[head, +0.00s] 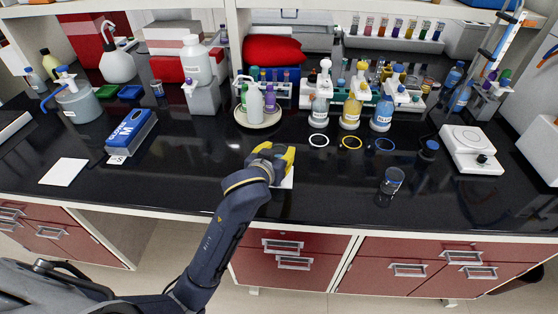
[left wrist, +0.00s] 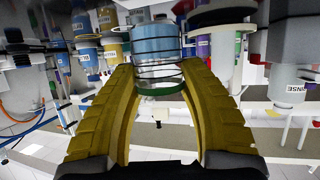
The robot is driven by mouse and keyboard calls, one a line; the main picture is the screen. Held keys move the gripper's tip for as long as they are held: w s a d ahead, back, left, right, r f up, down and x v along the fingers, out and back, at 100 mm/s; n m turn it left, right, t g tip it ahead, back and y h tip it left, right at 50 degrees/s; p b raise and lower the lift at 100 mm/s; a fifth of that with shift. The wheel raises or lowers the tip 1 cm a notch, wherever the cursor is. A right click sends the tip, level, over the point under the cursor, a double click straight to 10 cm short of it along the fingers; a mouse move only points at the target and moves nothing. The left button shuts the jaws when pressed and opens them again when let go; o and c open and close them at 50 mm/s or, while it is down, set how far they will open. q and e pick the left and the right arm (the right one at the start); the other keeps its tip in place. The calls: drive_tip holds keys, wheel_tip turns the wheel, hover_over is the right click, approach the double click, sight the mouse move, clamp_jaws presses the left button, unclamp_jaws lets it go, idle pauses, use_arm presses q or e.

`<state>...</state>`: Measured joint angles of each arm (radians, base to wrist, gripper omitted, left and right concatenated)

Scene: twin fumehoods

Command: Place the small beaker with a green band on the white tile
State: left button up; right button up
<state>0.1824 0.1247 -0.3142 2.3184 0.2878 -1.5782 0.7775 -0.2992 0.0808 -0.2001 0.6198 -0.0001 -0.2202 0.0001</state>
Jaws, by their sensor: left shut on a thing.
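My left gripper (head: 281,158) is over the middle of the black bench. In the left wrist view its yellow fingers (left wrist: 160,95) are shut on the small clear beaker (left wrist: 158,75), with a green band (left wrist: 165,89) near the fingertips. The beaker is hidden behind the gripper in the head view. A white patch (head: 287,181) shows on the bench just under the gripper, partly covered. Another flat white square (head: 63,172) lies bare at the left of the bench. I cannot tell whether the beaker touches the surface.
A glass with a blue band (head: 392,182) stands to the right. A white balance (head: 472,150) is farther right. Behind are labelled bottles (head: 351,108), a wash bottle (head: 254,105) on a round dish and tube racks. A blue box (head: 131,131) lies left. The front middle-left bench is clear.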

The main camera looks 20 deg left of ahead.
use_arm(q)
drive_tip(key=shift+f, duration=1.45)
drive_tip(key=shift+f, duration=0.1)
drive_tip(key=o, duration=1.3)
